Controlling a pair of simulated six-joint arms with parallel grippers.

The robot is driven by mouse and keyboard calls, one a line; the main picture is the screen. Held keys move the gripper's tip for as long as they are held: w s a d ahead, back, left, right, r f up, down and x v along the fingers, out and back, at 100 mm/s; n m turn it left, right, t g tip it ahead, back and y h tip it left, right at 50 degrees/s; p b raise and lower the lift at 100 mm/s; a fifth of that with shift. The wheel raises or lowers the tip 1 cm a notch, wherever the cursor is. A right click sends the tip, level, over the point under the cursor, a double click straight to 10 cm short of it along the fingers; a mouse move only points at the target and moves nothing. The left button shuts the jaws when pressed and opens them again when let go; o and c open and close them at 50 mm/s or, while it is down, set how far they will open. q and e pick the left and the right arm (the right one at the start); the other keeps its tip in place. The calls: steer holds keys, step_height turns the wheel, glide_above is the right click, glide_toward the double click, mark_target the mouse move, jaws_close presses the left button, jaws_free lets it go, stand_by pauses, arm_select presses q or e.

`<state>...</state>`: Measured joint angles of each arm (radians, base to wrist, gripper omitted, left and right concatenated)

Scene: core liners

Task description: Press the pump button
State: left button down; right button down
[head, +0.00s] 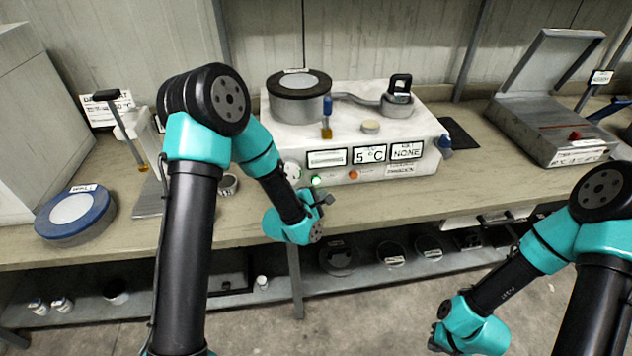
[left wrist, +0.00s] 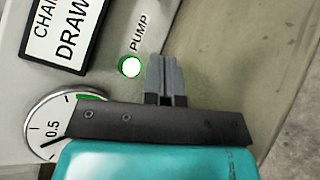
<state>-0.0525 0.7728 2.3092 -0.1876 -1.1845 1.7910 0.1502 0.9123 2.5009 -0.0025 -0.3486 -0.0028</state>
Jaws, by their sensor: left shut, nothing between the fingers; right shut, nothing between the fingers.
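The pump button (head: 316,181) glows green on the lower left front of the white instrument box (head: 450,125). In the left wrist view the lit round button (left wrist: 131,67) sits beside the label PUMP. My left gripper (head: 327,200) is shut and empty, just in front of the box and slightly below and right of the button in the head view. In the left wrist view its shut fingers (left wrist: 166,60) lie right of the button; the button is uncovered, and I see no contact. My right gripper (head: 435,342) is low at the front right, away from the box, mostly hidden by its wrist.
A round gauge (left wrist: 52,125) sits by the button, partly behind my gripper. An orange button (head: 353,174) and displays are on the box front. A grey open-lidded case (head: 545,130) stands right, a blue-rimmed disc (head: 76,214) left. A shelf with dark round parts lies below the bench.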

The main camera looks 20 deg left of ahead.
arm_select(q)
steer(key=shift+s+d, duration=0.2)
steer(key=shift+s, duration=0.3)
steer(key=shift+s+d, duration=0.2)
steer(key=shift+s, duration=0.25)
